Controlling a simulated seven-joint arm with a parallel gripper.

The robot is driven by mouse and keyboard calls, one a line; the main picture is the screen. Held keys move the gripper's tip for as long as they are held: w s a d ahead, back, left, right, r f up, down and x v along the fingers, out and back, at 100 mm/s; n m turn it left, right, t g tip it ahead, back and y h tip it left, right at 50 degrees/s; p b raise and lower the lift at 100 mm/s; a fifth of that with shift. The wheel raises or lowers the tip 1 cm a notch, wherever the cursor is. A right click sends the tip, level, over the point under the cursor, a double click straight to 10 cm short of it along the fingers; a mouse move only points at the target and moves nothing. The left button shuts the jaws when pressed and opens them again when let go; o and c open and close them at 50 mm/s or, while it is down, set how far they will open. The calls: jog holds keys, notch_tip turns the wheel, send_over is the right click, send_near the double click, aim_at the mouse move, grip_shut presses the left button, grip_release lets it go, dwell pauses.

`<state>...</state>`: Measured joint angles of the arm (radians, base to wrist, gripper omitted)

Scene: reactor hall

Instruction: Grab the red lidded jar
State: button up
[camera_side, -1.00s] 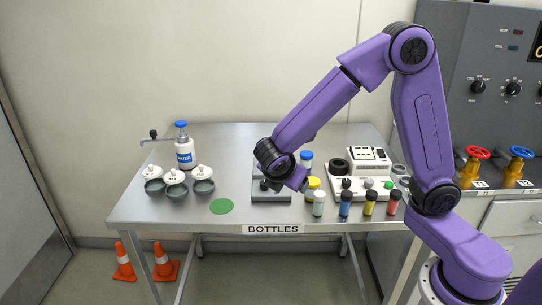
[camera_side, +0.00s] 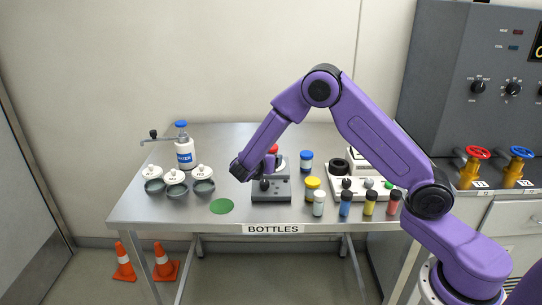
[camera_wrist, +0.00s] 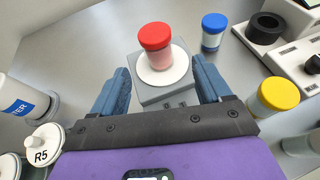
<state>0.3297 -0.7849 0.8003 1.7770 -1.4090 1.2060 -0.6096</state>
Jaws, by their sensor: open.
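The red lidded jar (camera_wrist: 155,42) stands upright on the white round plate (camera_wrist: 174,76) of a grey stirrer-like device (camera_wrist: 168,96). In the side view its red lid (camera_side: 273,149) shows just behind my gripper (camera_side: 268,164), which hides much of the jar. In the wrist view my gripper (camera_wrist: 160,66) is open, with one blue finger to the left and one to the right. The jar is ahead of the fingertips, roughly centred between them, and I see no contact. Nothing is held.
A blue-lidded jar (camera_wrist: 214,30) and a yellow-lidded jar (camera_wrist: 273,97) stand to the right. Several small bottles line the front right of the table. A water bottle (camera_side: 184,152) and lidded pots are at left. A green disc (camera_side: 221,206) lies at the front.

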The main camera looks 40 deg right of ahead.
jog(key=x, duration=0.9)
jog(key=shift+w+f, duration=0.15)
